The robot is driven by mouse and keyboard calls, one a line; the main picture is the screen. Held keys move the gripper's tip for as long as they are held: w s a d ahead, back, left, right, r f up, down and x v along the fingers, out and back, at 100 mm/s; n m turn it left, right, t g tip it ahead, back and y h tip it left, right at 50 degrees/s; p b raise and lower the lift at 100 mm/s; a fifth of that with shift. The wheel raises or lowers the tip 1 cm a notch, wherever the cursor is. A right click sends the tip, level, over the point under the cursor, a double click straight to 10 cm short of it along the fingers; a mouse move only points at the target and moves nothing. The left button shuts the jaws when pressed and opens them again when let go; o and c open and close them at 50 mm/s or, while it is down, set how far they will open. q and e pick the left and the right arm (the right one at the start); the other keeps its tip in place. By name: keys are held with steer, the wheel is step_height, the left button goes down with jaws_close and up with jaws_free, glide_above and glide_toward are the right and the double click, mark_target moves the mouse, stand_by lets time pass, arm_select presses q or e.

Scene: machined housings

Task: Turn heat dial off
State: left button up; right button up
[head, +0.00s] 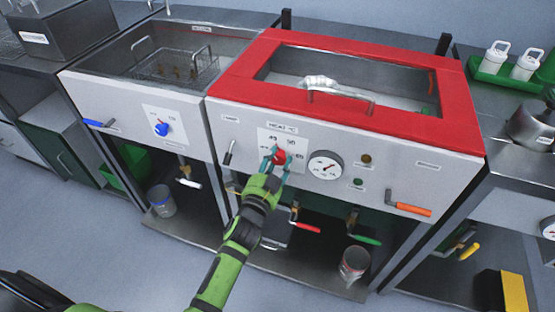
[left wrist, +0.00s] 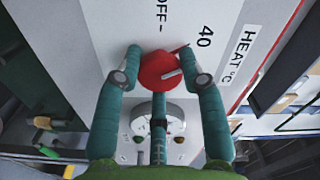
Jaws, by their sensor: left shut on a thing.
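The red heat dial (head: 283,157) is on the front panel of the red-topped bath, under a "HEAT °C" label. My left gripper (head: 274,159) is at the panel with its teal fingers around the dial. In the left wrist view the gripper (left wrist: 161,62) is shut on the dial (left wrist: 157,72), one finger on each side. There the dial's red tip points toward the "40" mark (left wrist: 205,37), and the "OFF" mark (left wrist: 160,14) is to its left. My right gripper is not in view.
A round gauge (head: 325,165) sits right of the dial, and a black lever (head: 229,152) left of it. A blue dial (head: 161,129) is on the neighbouring unit.

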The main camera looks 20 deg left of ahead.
arm_select(q)
steer(key=n+p, duration=0.2)
steer(key=n, duration=0.4)
steer(key=shift+a, duration=0.2)
steer(key=n, duration=0.1)
steer(key=n+p, duration=0.1)
steer(key=n, duration=0.2)
steer(key=shift+d+f, duration=0.1)
steer(key=shift+f, duration=0.15)
steer(key=shift+s+f+n+p, duration=0.15)
steer(key=shift+n+p, duration=0.3)
steer(key=shift+n, duration=0.45)
steer(key=shift+d+f, duration=0.1)
steer(key=shift+f, duration=0.05)
steer(key=o, duration=1.1)
steer(key=shift+o, duration=0.2)
steer(key=shift+r, duration=0.25)
steer(key=s, duration=1.2)
steer(key=shift+a, duration=0.2)
steer(key=shift+w, duration=0.1)
